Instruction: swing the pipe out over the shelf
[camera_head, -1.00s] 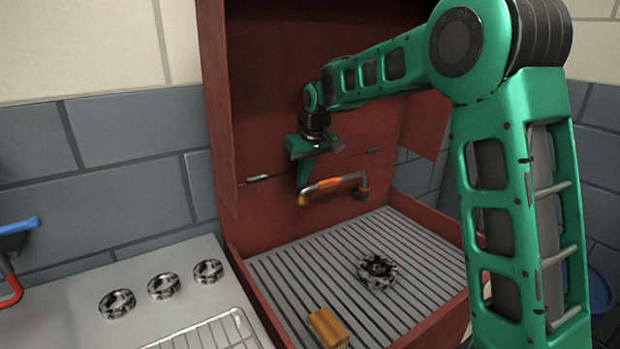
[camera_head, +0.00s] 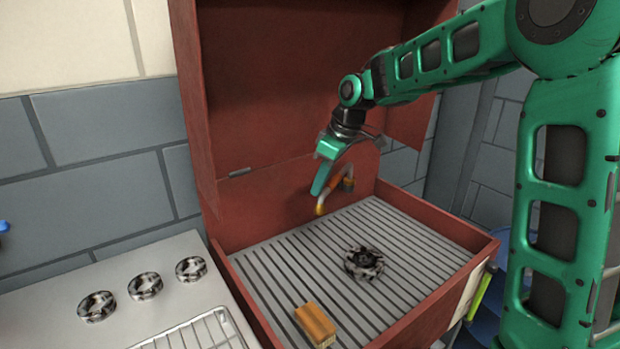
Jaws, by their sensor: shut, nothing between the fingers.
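The fingers hide part of the pipe's surroundings. I cannot tell whether they touch it.
A dark spoked wheel (camera_head: 364,262) and an orange-yellow block (camera_head: 315,325) lie on the shelf. The casing's red side walls (camera_head: 482,262) border it. On the left, a pale counter holds several ring-shaped parts (camera_head: 145,286) and a wire rack (camera_head: 190,335).

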